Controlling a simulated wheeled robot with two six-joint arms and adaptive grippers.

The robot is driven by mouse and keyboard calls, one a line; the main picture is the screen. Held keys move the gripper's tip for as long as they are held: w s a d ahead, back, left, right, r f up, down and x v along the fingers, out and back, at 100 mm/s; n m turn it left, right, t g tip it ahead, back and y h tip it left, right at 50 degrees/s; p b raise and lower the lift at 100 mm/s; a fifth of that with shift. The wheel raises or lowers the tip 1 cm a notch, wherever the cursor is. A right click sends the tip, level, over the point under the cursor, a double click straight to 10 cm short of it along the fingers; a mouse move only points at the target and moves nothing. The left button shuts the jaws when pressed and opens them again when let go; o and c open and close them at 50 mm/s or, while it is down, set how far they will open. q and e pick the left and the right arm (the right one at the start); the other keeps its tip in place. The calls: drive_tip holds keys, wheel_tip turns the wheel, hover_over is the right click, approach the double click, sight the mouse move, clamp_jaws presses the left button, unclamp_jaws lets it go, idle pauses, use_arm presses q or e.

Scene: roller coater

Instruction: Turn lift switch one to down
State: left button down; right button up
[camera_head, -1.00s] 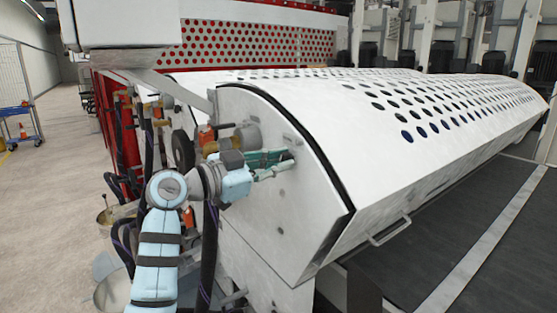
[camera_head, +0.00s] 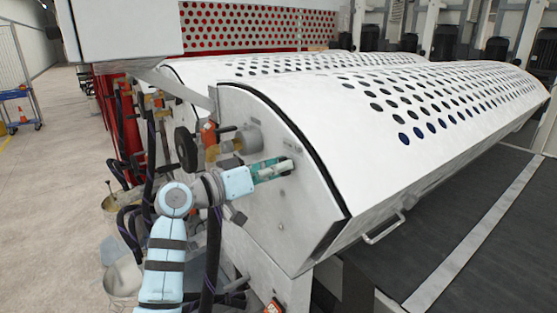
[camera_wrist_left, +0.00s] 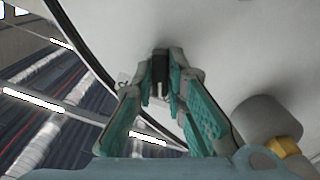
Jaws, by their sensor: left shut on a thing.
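Lift switch one, a small dark lever (camera_wrist_left: 159,73), sticks out of the white end panel (camera_head: 285,215) of the roller coater. My left gripper (camera_head: 285,165) reaches the panel from the left. In the left wrist view its green-padded fingers (camera_wrist_left: 163,80) are closed around the dark lever, one on each side. The lever's base and any markings are hidden by the fingertips. In the head view the switch itself is mostly covered by the gripper. My right gripper shows in neither view.
A grey round fitting with a brass part (camera_head: 232,146) juts from the panel just left of the gripper. Dark hoses (camera_head: 212,250) hang below my left arm. A bar handle (camera_head: 383,230) sits on the cover's lower edge. Buckets (camera_head: 122,278) stand on the floor at left.

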use_arm(q)
drive_tip(key=shift+n+p, duration=0.3)
drive_tip(key=shift+n, duration=0.2)
drive_tip(key=c, duration=1.6)
unclamp_jaws()
drive_tip(key=shift+s+a, duration=0.1)
drive_tip(key=shift+a, duration=0.05)
drive_tip(key=v, duration=1.2)
